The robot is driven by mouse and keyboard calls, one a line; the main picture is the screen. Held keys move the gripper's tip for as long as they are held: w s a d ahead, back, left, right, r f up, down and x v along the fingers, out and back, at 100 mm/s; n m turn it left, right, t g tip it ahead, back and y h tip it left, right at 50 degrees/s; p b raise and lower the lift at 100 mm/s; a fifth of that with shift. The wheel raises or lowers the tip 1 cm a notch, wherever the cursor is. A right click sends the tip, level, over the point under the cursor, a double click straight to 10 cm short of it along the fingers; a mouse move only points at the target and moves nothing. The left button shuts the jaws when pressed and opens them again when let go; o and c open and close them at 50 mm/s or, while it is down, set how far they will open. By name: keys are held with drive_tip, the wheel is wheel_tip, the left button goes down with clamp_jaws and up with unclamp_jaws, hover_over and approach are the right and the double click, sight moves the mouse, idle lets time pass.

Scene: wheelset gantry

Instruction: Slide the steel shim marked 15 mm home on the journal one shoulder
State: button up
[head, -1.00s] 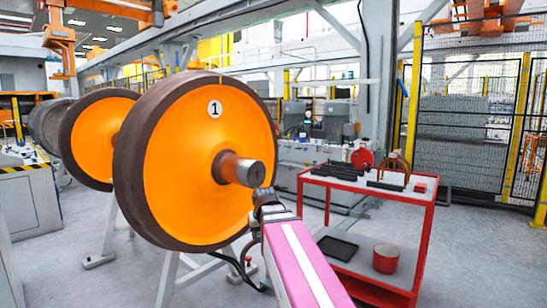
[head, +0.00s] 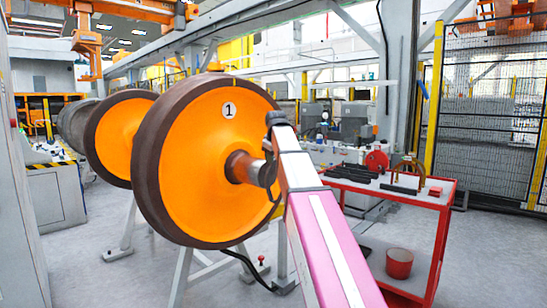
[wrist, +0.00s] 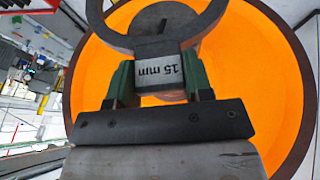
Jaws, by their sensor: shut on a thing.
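The steel shim (wrist: 160,70) is a grey horseshoe marked "15 mm", its label upside down in the wrist view. My gripper (wrist: 159,82) is shut on its marked tab. The shim's arms curve around the outline of the journal (wrist: 160,18) in that view; I cannot tell whether they touch it. In the head view the journal (head: 242,168) sticks out of the orange wheel marked 1 (head: 195,140). A dark curved piece, seemingly the shim (head: 269,170), is at the journal's outer end. My fingers are hidden there behind my arm. The wheel's orange face also fills the wrist view (wrist: 240,90).
A red cart (head: 440,235) stands to the right with dark bars, an arched piece (head: 408,168) and a red can (head: 399,263). A second orange wheel (head: 112,138) is behind at left. Mesh fencing (head: 485,120) is at back right.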

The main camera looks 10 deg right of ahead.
idle(0.3)
drive_tip(key=shift+w+a, duration=0.85)
drive_tip(key=shift+w, duration=0.35)
drive_tip(key=shift+w+a, duration=0.85)
drive_tip(key=shift+w, duration=0.3)
drive_tip(key=shift+w+a, duration=1.1)
drive_tip(key=shift+w, duration=0.4)
drive_tip(key=shift+w+a, duration=1.05)
drive_tip(key=shift+w, duration=0.5)
drive_tip(key=shift+w+a, duration=1.1)
drive_tip(key=shift+w, duration=0.4)
idle(0.8)
